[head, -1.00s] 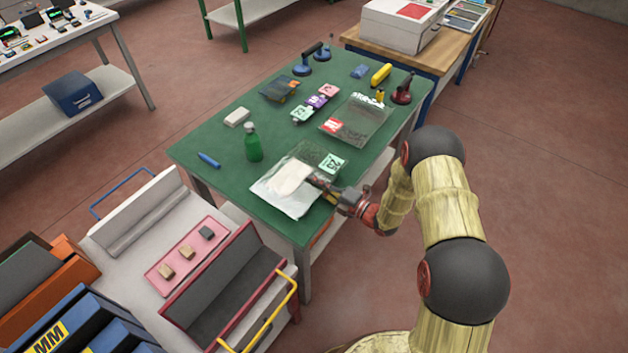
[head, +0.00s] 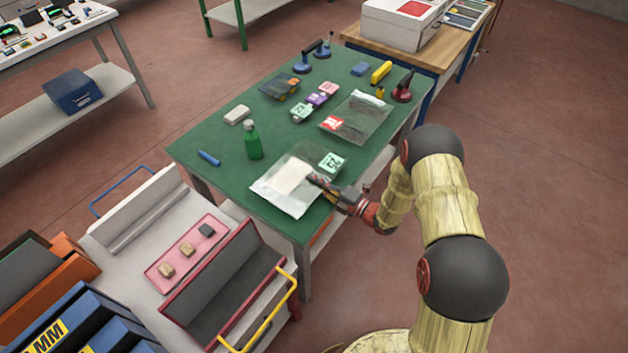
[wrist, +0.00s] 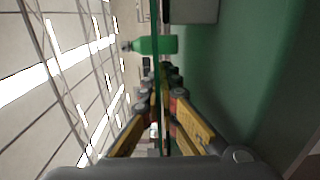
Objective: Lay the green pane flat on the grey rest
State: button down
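The green pane, clear with a mint-green label (head: 331,162), is over the front part of the green table in the head view. My gripper (head: 318,184) is at its right edge. In the wrist view the pane shows edge-on as a thin green line (wrist: 156,30) running between the fingertips (wrist: 161,88), which are closed on it. It looks about parallel to the tabletop. A pale rectangular patch (head: 291,177), perhaps the grey rest, shows through the pane. I cannot tell whether the pane touches it. A grey block (wrist: 190,10) stands at the top of the wrist view.
A green bottle (head: 253,142) stands just beyond the pane; it also shows in the wrist view (wrist: 155,45). A blue marker (head: 209,158) and a pale block (head: 237,115) lie farther left. Another pane with a red label (head: 358,118) lies toward the back right.

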jog(key=shift+f, duration=0.15)
jog(key=c, duration=2)
grip_release()
jog(key=shift+o, duration=0.2)
jog(key=shift+f, duration=0.1)
jog(key=shift+s+d, duration=0.1)
jog(key=v, duration=1.1)
jog(key=shift+s+d, duration=0.15)
jog(key=shift+d, duration=0.15)
